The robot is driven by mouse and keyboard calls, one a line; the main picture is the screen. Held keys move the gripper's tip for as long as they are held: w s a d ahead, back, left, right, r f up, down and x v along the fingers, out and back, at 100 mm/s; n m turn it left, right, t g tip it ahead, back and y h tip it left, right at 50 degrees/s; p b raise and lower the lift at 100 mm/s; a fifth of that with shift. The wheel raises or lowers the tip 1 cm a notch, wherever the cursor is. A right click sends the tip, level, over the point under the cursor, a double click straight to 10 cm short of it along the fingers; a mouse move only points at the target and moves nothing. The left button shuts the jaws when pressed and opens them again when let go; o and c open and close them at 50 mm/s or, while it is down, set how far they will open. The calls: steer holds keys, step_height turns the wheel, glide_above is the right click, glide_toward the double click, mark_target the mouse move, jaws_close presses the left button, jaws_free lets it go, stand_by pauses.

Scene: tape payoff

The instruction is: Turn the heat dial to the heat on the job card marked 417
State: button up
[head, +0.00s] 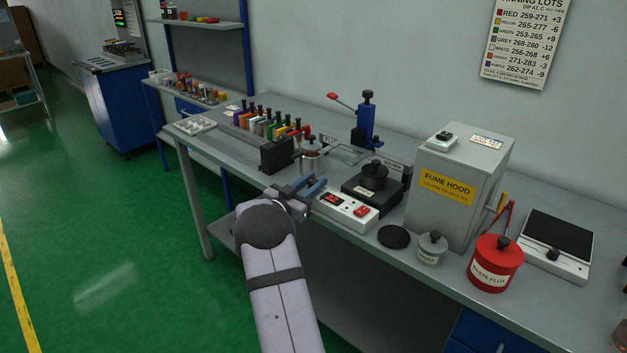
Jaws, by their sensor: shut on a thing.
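A white control box (341,212) with a red-lit display (332,199) and a red switch (361,211) sits at the bench's front edge. The display's digits are too small to read. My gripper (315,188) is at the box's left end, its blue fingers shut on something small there. The fingers hide it; its place on the box fits the heat dial. I cannot make out a job card marked 417. A wall chart (523,40) headed "…NNING LOTS" lists colours with heat ranges, such as red 259-271.
A black pot unit (374,178) stands behind the box, with a steel pot (312,158) to its left. The fume hood (455,190), a black disc (394,237), a grey lidded pot (432,248) and the red waste flux pot (495,265) stand to the right. Coloured spools line the back left.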

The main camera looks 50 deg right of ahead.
steer(key=shift+w+m+g, duration=0.1)
steer(key=shift+m+g, duration=1)
steer(key=shift+g, duration=0.8)
steer(key=shift+m+g, duration=0.4)
steer(key=shift+g, duration=0.1)
steer(key=shift+m+g, duration=0.5)
steer(key=shift+g, duration=0.2)
steer(key=o, duration=1)
steer(key=shift+o, duration=0.2)
steer(key=b+v, duration=0.1)
steer(key=v, duration=0.6)
steer(key=shift+a, duration=0.2)
steer(key=shift+r, duration=0.1)
